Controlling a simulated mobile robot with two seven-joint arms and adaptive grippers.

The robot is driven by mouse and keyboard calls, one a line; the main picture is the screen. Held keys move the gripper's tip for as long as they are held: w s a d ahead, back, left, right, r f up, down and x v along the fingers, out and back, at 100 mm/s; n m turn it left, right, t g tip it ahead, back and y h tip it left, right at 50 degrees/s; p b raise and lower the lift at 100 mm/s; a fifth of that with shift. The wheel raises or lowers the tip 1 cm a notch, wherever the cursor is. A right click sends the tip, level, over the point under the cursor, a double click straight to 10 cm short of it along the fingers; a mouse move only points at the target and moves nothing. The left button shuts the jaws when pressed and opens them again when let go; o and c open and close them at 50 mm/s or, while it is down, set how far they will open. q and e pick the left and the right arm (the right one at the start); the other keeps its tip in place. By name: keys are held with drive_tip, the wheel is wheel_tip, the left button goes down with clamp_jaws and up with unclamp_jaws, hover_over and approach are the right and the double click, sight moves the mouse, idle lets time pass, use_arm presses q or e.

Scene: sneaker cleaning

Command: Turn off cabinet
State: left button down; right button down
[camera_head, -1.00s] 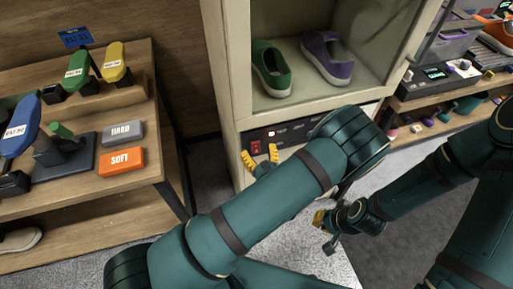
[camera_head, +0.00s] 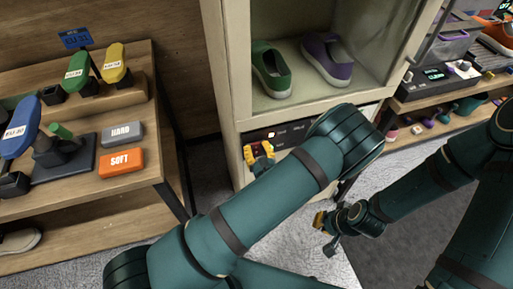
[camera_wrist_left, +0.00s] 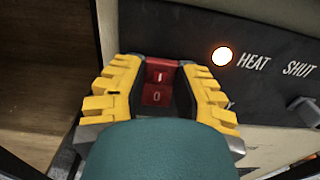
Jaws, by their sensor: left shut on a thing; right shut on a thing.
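The cabinet (camera_head: 235,85) stands in the middle of the head view. Its dark control panel (camera_wrist_left: 270,95) carries a red rocker switch (camera_wrist_left: 158,82) marked 1 and 0. Beside the switch a round lamp (camera_wrist_left: 222,56) glows next to the word HEAT. My left gripper (camera_head: 258,152) is at the panel, and its yellow fingers hide the switch in the head view. In the left wrist view the fingers stand on both sides of the switch and are shut on it. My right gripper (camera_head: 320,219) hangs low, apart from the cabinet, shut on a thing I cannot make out.
A green shoe (camera_head: 270,70) and a purple shoe (camera_head: 328,62) stand inside the cabinet. Another loaded shelf (camera_head: 425,98) is at right.

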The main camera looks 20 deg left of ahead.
use_arm(q)
drive_tip(key=shift+f+t+y, duration=0.15)
drive_tip(key=shift+t+y, duration=0.35)
drive_tip(key=shift+t, duration=0.3)
drive_tip(key=shift+f+t+y, duration=0.1)
drive_tip(key=shift+t+y, duration=0.6)
drive_tip(key=shift+t, duration=0.4)
drive_tip(key=c, duration=0.7)
unclamp_jaws()
drive_tip(key=shift+o, duration=0.2)
